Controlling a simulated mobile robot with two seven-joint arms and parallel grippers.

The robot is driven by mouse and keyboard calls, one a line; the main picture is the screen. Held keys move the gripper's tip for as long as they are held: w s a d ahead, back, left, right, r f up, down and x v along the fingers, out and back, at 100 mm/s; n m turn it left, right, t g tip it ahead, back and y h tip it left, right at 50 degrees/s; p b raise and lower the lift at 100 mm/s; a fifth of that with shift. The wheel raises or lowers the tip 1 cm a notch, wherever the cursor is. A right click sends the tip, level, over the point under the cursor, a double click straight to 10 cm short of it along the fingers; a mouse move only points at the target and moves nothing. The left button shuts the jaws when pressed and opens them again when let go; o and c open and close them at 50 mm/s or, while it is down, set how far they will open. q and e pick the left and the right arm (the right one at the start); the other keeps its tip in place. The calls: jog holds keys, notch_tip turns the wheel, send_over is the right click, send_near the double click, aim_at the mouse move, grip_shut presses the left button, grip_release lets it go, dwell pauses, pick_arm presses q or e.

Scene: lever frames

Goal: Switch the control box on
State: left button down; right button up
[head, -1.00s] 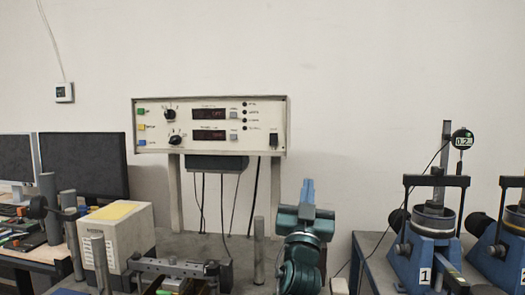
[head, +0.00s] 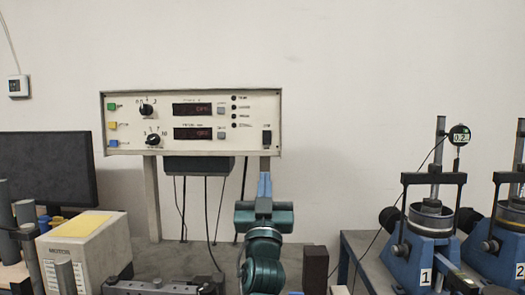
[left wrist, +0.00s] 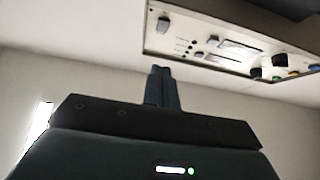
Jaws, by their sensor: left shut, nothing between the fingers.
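The control box (head: 192,105) is a cream panel at the upper left in the head view, with two dark displays showing red characters, two black knobs and coloured buttons. Its black rocker switch (head: 267,138) is at the lower right of the panel; I cannot tell its position. My left gripper (head: 265,162) is shut and empty, pointing up, with its tips just below the switch in the picture. In the left wrist view the shut fingers (left wrist: 160,72) are apart from the tilted box (left wrist: 203,62), and the switch (left wrist: 163,24) shows above them. My right gripper is out of view.
Cables hang from a dark unit (head: 198,166) under the box. A white box with a yellow top (head: 83,255) and a monitor (head: 45,172) stand left. A dark block (head: 315,268) is right of my arm. Blue test devices (head: 425,240) stand further right.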

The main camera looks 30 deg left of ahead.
aim_at(266, 138)
pick_arm(q)
jog(key=x, duration=0.3)
jog(key=f+x, duration=0.1)
jog(key=x, duration=0.3)
jog(key=w+x, duration=0.1)
jog(key=x, duration=0.3)
jog(key=shift+w+a+f, duration=0.15)
jog(key=shift+w+a, duration=0.05)
jog(key=shift+a, duration=0.15)
jog(key=shift+w+a+b, duration=0.3)
jog(key=shift+w+b, duration=0.15)
jog(key=shift+w, duration=0.1)
jog(key=shift+w+a, duration=0.1)
jog(key=shift+w, duration=0.05)
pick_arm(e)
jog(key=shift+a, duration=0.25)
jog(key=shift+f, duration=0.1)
